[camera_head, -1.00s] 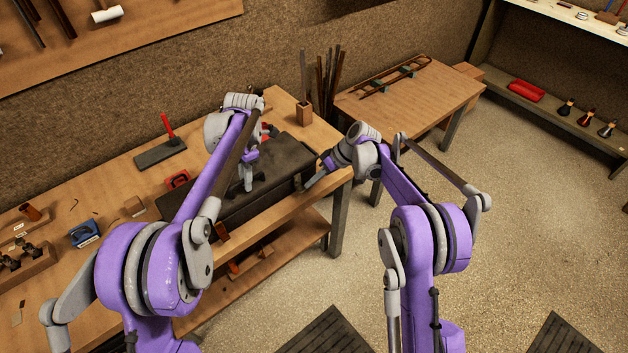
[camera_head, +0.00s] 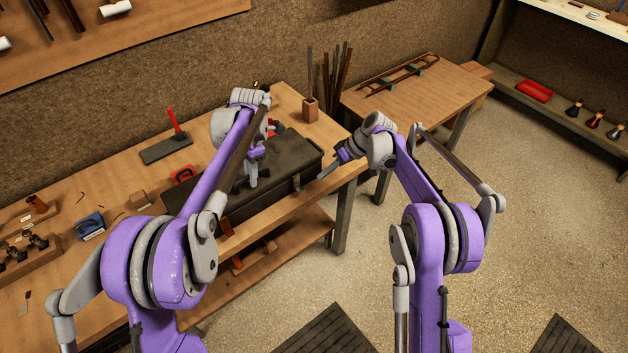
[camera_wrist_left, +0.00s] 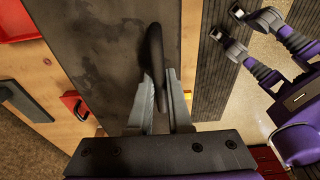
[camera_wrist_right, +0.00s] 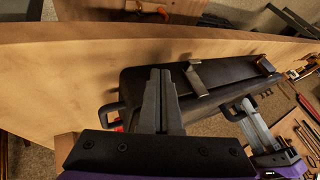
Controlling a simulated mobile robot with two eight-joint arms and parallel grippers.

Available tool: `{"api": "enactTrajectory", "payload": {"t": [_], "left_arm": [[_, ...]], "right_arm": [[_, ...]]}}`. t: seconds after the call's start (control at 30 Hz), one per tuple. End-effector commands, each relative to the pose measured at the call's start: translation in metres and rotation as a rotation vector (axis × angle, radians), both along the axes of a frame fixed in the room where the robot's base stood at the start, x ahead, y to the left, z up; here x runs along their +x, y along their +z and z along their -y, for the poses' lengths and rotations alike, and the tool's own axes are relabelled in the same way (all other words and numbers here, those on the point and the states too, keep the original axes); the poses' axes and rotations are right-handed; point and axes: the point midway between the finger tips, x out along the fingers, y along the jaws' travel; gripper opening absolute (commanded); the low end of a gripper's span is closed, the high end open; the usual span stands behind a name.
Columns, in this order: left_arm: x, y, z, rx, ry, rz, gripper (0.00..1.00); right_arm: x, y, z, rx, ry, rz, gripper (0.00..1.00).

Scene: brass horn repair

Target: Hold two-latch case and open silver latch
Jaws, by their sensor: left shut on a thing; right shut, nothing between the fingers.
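The dark two-latch case (camera_head: 290,160) lies closed on the workbench. In the left wrist view its worn lid (camera_wrist_left: 95,60) fills the left half. My left gripper (camera_head: 252,178) is shut on the case's dark handle (camera_wrist_left: 154,50). My right gripper (camera_head: 323,176) is shut and empty at the right end of the case's front. In the right wrist view its closed fingertips (camera_wrist_right: 160,75) are just beside a greyish metal latch (camera_wrist_right: 200,77); contact is unclear. A browner latch (camera_wrist_right: 264,66) sits further along the case.
The bench (camera_head: 110,200) holds a red-handled tool on a dark block (camera_head: 166,150), a blue item (camera_head: 90,226) and a wooden holder with rods (camera_head: 310,108). A second table (camera_head: 430,90) stands to the right. Open floor lies right of my right arm.

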Motion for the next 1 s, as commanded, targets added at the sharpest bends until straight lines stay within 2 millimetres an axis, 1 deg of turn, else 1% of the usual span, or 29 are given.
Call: {"api": "enactTrajectory", "payload": {"t": [0.03, 0.2, 0.3, 0.4, 0.53, 0.87, 0.9, 0.97, 1.0], "left_arm": [[0.0, 0.0, 0.001, -0.001, -0.001, 0.002, 0.0], [0.0, 0.0, 0.001, -0.001, 0.0, 0.001, 0.0], [0.0, 0.0, 0.0, -0.001, 0.0, 0.001, 0.0], [0.0, 0.0, 0.0, -0.001, 0.0, 0.001, 0.0], [0.0, 0.0, 0.0, 0.0, 0.0, 0.0, 0.0], [0.0, 0.0, 0.0, 0.001, 0.0, -0.001, 0.0], [0.0, 0.0, 0.0, 0.001, 0.0, -0.001, 0.19], [0.0, 0.0, 0.0, 0.001, 0.0, -0.001, 0.29], [0.0, 0.0, 0.0, 0.001, 0.0, -0.001, 0.37]], "right_arm": [[0.0, 0.011, 0.009, 0.0, -0.002, 0.0, 0.0], [-0.001, 0.039, 0.03, -0.001, -0.002, 0.0, 0.0], [-0.001, 0.05, 0.039, -0.001, -0.002, -0.001, 0.0], [-0.001, 0.058, 0.044, -0.001, -0.001, 0.0, 0.0], [-0.001, 0.062, 0.047, 0.0, 0.0, 0.0, 0.0], [-0.001, 0.062, 0.047, 0.0, 0.0, 0.0, 0.0], [-0.001, 0.062, 0.047, -0.001, 0.0, 0.001, 0.0], [-0.001, 0.062, 0.047, -0.001, 0.0, 0.001, 0.0], [-0.001, 0.062, 0.047, -0.001, 0.0, 0.001, 0.0]]}}
